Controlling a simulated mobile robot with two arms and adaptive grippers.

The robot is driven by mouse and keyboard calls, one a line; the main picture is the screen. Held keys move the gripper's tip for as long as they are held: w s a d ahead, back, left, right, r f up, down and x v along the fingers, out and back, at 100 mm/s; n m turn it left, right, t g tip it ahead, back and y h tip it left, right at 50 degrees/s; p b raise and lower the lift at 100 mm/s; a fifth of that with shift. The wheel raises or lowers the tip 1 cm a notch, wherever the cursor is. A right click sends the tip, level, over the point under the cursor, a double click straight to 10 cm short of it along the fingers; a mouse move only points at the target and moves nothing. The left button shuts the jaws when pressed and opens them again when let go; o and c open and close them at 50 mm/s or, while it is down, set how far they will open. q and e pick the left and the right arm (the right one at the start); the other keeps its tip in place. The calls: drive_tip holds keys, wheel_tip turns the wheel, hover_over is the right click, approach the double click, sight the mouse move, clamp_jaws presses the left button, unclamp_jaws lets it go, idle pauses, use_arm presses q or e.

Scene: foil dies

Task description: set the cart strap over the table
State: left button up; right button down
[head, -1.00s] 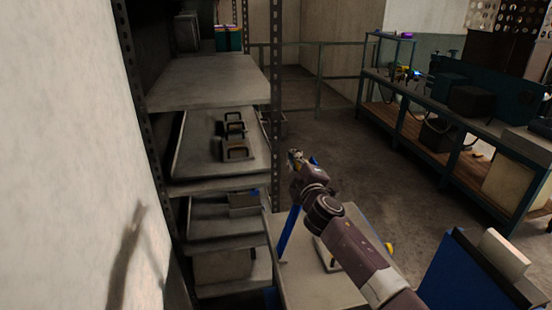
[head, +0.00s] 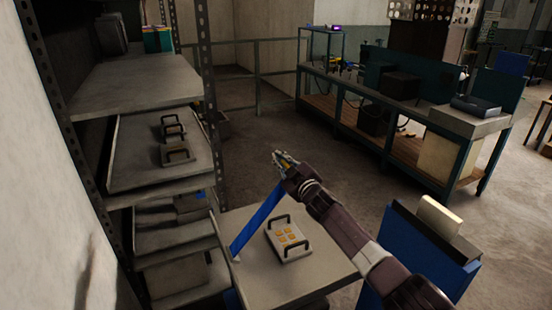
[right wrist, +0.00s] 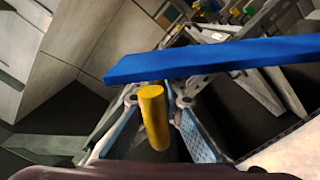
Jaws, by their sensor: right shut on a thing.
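The blue strap (head: 257,222) rises at a slant from the left edge of the light table top (head: 335,268) to my right gripper (head: 284,160). In the right wrist view the strap (right wrist: 215,58) crosses as a wide blue band just beyond the fingers. My right gripper (right wrist: 158,115) is shut on a yellow cylindrical piece (right wrist: 154,117) at the strap's end; the joint between the two is not clear. The gripper is above the table's far side. A pale die (head: 288,238) with two dark handles and orange squares lies flat on the table. My left gripper is out of view.
A metal rack (head: 140,85) with several shelves and handled dies (head: 176,152) stands close at left. A blue cabinet (head: 425,240) is right of the table. A workbench (head: 385,125) runs along the back right. Floor (head: 245,135) beyond the table is open.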

drive_tip(key=shift+s+a+f, duration=0.1)
drive_tip(key=shift+f, duration=0.05)
drive_tip(key=c, duration=2)
unclamp_jaws()
drive_tip(key=shift+c, duration=0.2)
drive_tip(key=shift+v, duration=0.95)
drive_tip(key=v, duration=1)
